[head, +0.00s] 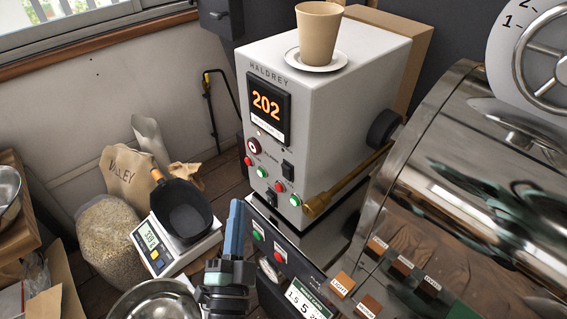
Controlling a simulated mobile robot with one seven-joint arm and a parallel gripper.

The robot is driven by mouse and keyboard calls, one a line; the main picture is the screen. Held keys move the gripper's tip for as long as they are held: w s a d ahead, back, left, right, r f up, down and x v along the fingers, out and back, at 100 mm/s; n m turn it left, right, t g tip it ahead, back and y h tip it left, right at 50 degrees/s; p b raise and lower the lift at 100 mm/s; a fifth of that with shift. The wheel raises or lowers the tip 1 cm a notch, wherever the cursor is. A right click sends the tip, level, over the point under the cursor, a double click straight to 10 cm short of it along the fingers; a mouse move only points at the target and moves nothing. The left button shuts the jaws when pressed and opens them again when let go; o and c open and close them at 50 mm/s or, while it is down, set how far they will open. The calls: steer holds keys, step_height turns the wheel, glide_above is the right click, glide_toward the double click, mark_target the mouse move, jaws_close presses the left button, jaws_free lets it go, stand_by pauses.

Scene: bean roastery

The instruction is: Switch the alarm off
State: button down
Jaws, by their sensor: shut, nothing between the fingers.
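A grey control cabinet (340,110) marked HALDREY stands in the middle, its front face towards me. Its black display (267,104) shows 202 in orange. Below the display are a red-and-white round control (253,146), red and green buttons (280,187), and a black rocker switch (288,171). The labels there are too small to read, so I cannot tell which control belongs to the alarm. My gripper (237,204) is shut and empty, pointing up in front of the cabinet's lower left. It appears apart from the controls.
A tan cup on a white saucer (316,60) stands on the cabinet. A brass handle (345,182) and a shiny metal drum (480,170) are at the right. A lower panel (280,250) has more buttons. A scale (160,252) with a black pan (181,209) stands left.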

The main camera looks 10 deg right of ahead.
mark_target(286, 173)
steer(key=w+d+r+b, duration=0.1)
steer(key=w+d+b, duration=0.4)
steer(key=d, duration=0.2)
stand_by(0.5)
steer(key=shift+w+d, duration=0.15)
stand_by(1.8)
steer(key=shift+w+d+r+b, duration=0.15)
steer(key=shift+d+b, duration=0.1)
steer(key=shift+b, duration=0.15)
steer(key=shift+w+d, duration=0.2)
steer(key=shift+d, duration=0.05)
stand_by(0.6)
steer(key=shift+s+a, duration=0.1)
steer(key=shift+a, duration=0.05)
steer(key=shift+s+a+p, duration=0.35)
steer(key=shift+a+p, duration=0.1)
steer(key=shift+a, duration=0.05)
